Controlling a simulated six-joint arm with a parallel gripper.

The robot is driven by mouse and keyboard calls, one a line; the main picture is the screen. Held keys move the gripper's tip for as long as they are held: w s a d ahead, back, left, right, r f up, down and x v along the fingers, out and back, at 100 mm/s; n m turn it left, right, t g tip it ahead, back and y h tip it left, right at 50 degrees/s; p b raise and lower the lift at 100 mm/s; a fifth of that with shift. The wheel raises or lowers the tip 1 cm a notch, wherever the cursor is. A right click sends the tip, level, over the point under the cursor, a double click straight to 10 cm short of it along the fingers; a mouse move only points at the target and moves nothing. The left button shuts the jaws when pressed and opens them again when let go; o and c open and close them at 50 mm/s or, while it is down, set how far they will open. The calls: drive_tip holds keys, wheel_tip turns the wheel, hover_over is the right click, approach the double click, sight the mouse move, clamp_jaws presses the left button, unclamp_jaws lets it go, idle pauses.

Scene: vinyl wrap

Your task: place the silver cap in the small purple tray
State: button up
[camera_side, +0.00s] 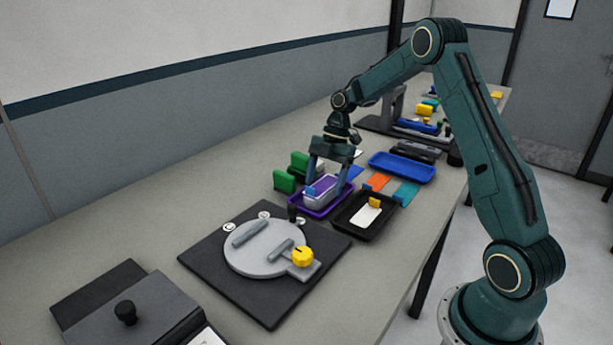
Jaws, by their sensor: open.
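The small purple tray (300,205) lies on the bench near the middle of the view. A pale silver-lilac block, which looks like the silver cap (319,193), sits inside the tray. My gripper (327,181) points down over the tray, with its two fingers apart on either side of the silver cap. It is open. I cannot tell whether a finger touches the cap. A small blue piece (310,191) shows at the near end of the cap, by the left finger. The far side of the cap is partly hidden by my gripper.
A black tray (345,223) with a white card stands right beside the purple tray. Green blocks (284,181) stand close on its left. A blue tray (402,167) and orange and teal pieces lie behind right. A dark mat with a grey disc (262,255) lies in front.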

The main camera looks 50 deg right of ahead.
drive_tip(key=v, duration=1.1)
drive_tip(key=shift+r, duration=0.2)
drive_tip(key=shift+r, duration=0.1)
idle(0.5)
drive_tip(key=s+a+r+m+t+h, duration=0.1)
drive_tip(key=s+a+r+m, duration=0.4)
drive_tip(key=a, duration=0.3)
drive_tip(key=s+a+r+m+t+h, duration=0.1)
drive_tip(key=s+a+r+m+t, duration=0.1)
drive_tip(key=s+a+r+m, duration=0.5)
drive_tip(key=s+a+f+m+t+h, duration=0.1)
drive_tip(key=s+a+f+m, duration=0.1)
drive_tip(key=s, duration=0.5)
drive_tip(key=s+a+f+m+t+h, duration=0.1)
drive_tip(key=s+m, duration=0.3)
drive_tip(key=s, duration=0.4)
drive_tip(key=shift+a+f+t+h, duration=0.3)
drive_tip(key=shift+a+f, duration=0.35)
drive_tip(key=shift+a, duration=0.2)
